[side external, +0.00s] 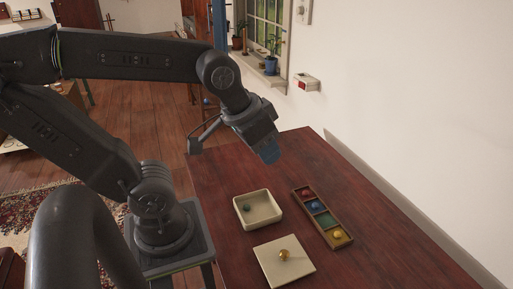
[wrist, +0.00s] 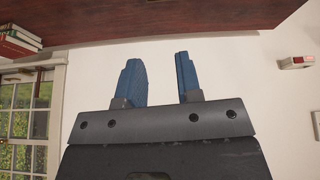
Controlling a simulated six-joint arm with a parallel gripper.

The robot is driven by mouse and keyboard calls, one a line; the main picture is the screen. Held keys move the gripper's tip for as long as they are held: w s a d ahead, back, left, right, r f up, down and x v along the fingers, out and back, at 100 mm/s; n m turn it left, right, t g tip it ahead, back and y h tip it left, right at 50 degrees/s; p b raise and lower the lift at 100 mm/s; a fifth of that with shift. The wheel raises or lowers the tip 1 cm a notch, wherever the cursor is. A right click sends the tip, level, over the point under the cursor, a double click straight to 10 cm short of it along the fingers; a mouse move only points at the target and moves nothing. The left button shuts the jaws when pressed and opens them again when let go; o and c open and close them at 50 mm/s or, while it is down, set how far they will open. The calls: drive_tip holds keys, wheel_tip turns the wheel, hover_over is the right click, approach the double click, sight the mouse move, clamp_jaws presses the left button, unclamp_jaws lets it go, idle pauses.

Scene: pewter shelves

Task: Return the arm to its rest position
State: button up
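My gripper (side external: 268,153) is raised above the far part of the dark red table, at the end of my bent arm in the side external view. In the wrist view its two blue fingers (wrist: 158,62) stand apart with only pale wall between them, so it is open and empty. It touches nothing that I can see.
On the table (side external: 222,170) stand a cream square tray (side external: 276,221) with a dark green ball, a cream slab (side external: 303,282) with a gold knob-like piece, and a wooden divided box (side external: 302,209) with coloured pieces. A wall (side external: 420,110) runs along the right.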

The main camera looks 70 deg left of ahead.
drive_tip(key=shift+s+m, duration=0.6)
drive_tip(key=shift+s, duration=0.2)
